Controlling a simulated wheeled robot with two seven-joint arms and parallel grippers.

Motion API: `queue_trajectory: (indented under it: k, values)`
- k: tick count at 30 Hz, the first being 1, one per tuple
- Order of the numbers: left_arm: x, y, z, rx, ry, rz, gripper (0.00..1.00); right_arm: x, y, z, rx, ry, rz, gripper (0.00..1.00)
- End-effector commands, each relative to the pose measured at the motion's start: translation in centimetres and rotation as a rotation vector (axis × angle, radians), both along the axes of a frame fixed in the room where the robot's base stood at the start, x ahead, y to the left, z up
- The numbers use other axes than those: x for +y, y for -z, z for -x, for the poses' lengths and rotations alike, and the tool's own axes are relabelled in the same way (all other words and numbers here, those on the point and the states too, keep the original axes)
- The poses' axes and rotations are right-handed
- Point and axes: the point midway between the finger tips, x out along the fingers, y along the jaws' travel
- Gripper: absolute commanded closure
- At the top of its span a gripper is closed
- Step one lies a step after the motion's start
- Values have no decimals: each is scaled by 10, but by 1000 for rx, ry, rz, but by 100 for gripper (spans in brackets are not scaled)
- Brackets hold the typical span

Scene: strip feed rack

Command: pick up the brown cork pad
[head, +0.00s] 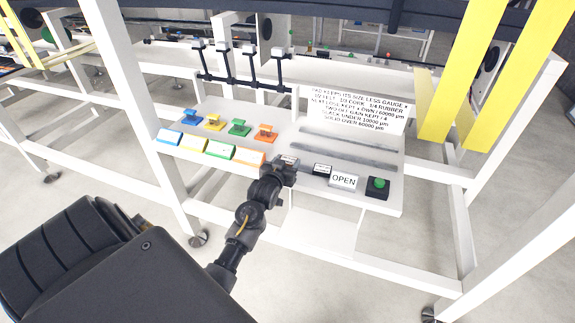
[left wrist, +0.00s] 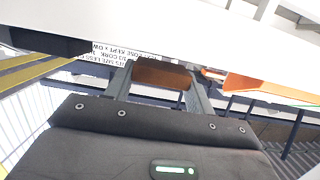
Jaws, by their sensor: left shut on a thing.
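The brown cork pad (left wrist: 161,75) shows in the left wrist view as a dark brown block between the two fingers of my left gripper (left wrist: 160,85). The fingers are shut on its two sides. In the head view my left gripper (head: 288,163) is at the front edge of the pale rack shelf (head: 350,183), right of the orange-edged card. I cannot make out the pad in the head view; the gripper seems to hide it. My right gripper is not in view.
Blue, yellow, green and orange pieces (head: 239,127) stand on the shelf behind coloured cards (head: 220,150). To the right are a small labelled black block (head: 321,170), an OPEN plate (head: 343,181) and a green button (head: 378,183). A text sign (head: 352,107) stands behind. White frame posts flank the shelf.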

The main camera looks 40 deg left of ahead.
Motion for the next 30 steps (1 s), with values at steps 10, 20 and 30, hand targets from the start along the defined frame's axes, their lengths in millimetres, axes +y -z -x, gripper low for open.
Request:
queue_trajectory:
  k: [10,20,30]
  values:
    - [29,-72,31,-4,-3,-10,67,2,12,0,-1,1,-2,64]
    - [75,-110,85,2,0,-8,67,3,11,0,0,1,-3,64]
    - [92,-122,105,-1,0,-1,67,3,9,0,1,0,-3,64]
